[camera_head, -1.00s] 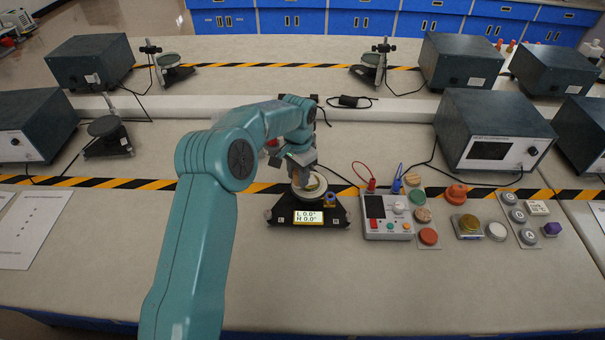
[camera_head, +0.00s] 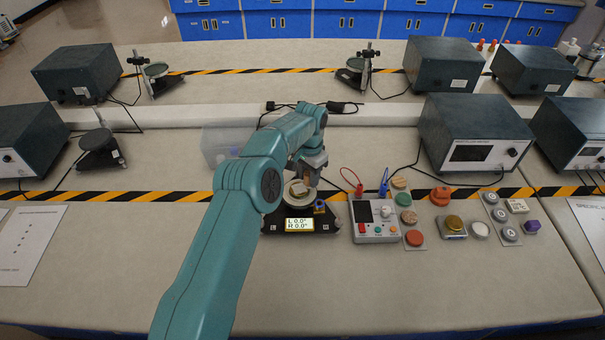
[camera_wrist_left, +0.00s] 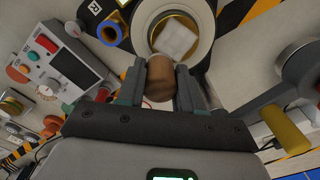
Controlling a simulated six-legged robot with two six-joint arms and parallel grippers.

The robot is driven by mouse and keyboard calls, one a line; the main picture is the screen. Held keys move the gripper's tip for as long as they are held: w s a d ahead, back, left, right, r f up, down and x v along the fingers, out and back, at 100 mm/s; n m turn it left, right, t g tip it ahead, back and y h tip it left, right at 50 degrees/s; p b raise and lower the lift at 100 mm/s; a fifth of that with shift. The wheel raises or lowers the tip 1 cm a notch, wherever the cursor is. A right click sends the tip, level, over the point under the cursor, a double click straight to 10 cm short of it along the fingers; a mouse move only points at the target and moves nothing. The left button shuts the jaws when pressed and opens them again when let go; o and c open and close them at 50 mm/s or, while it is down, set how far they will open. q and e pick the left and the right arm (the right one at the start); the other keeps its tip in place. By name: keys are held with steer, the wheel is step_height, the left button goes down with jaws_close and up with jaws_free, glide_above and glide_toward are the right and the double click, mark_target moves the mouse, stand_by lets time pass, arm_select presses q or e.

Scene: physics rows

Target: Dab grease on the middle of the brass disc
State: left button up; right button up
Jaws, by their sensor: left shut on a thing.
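My left gripper (camera_head: 306,180) points down over a small black stand (camera_head: 328,222) with a display. In the left wrist view the gripper (camera_wrist_left: 160,88) is shut on a brown cylinder (camera_wrist_left: 158,70), its end close to a pale-rimmed round platform (camera_wrist_left: 207,50). A whitish square piece (camera_wrist_left: 175,39) lies on that platform; the surface around it looks brownish. In the head view a gold-topped round piece (camera_head: 453,222) sits on a grey square base at the right. I cannot tell which surface is the brass disc. No grease can be made out.
A control box (camera_head: 376,222) with red and blue leads stands right of the stand. Several discs lie beyond it, with an orange knob-like piece (camera_head: 441,196). A large instrument (camera_head: 475,135) stands behind.

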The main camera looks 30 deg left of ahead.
mark_target(293, 191)
arm_select(q)
steer(key=shift+f, duration=0.15)
steer(key=shift+s+a, duration=0.15)
steer(key=shift+s+a+f+b, duration=0.15)
steer(key=shift+s+a+b, duration=0.4)
steer(key=shift+s+b, duration=0.45)
steer(key=shift+s+a+b, duration=0.35)
steer(key=shift+s+b, duration=0.05)
steer(key=shift+s+a+b, duration=0.4)
steer(key=shift+s+b, duration=0.05)
steer(key=shift+s+a+b, duration=0.35)
steer(key=shift+s+a, duration=0.2)
steer(key=shift+s, duration=0.25)
steer(key=shift+r, duration=0.25)
